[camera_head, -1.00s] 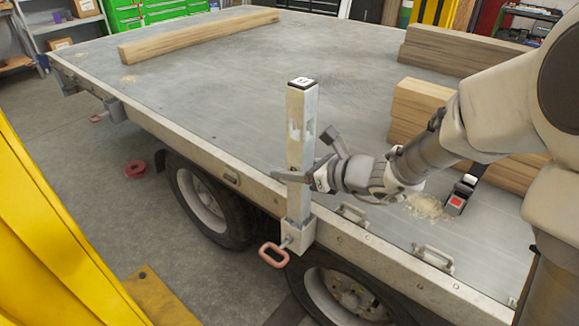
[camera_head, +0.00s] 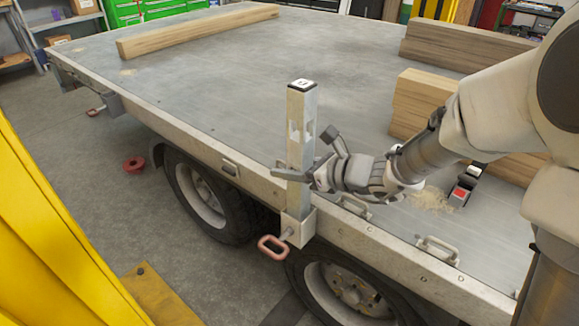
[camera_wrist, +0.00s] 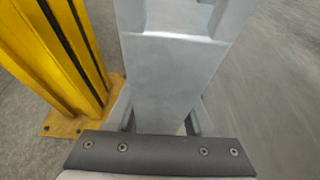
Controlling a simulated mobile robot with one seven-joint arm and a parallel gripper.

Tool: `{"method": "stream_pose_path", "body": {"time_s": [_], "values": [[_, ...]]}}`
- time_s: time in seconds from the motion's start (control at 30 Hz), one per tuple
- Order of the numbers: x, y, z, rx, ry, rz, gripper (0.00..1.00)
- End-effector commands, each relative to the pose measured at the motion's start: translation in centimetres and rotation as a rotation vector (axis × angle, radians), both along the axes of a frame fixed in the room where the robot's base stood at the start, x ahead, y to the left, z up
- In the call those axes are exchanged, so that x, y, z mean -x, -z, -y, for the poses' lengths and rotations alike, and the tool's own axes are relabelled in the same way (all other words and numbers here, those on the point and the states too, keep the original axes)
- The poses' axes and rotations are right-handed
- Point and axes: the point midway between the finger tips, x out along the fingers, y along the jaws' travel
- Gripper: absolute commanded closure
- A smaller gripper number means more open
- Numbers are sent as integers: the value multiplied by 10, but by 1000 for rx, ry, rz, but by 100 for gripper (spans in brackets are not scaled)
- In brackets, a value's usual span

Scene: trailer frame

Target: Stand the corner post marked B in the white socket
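The corner post (camera_head: 300,145) is a pale grey upright square tube with a dark cap. The mark on its white top label is too small to read surely. Its foot is inside the white socket (camera_head: 299,232) on the trailer's near side edge; how deep is hidden. My gripper (camera_head: 297,173) is shut on the post about midway up, one finger across its near face. In the wrist view the post (camera_wrist: 165,75) fills the middle between my fingers.
The trailer deck (camera_head: 240,90) carries timber beams (camera_head: 200,30) and a small black-and-red object (camera_head: 462,190). A yellow upright (camera_head: 45,230) stands at near left. A red ring (camera_head: 134,165) lies on the floor.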

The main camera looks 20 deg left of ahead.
Motion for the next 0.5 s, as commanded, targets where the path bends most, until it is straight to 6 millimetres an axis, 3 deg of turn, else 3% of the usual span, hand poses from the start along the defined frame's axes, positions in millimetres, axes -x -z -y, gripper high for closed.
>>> {"method": "stream_pose_path", "body": {"time_s": [0.03, 0.17, 0.5], "values": [[0, -1, 0, -1, 0, 1, 38], [0, 0, 0, 0, 0, 0, 15], [1, 0, 3, 3, 1, -2, 15]]}}
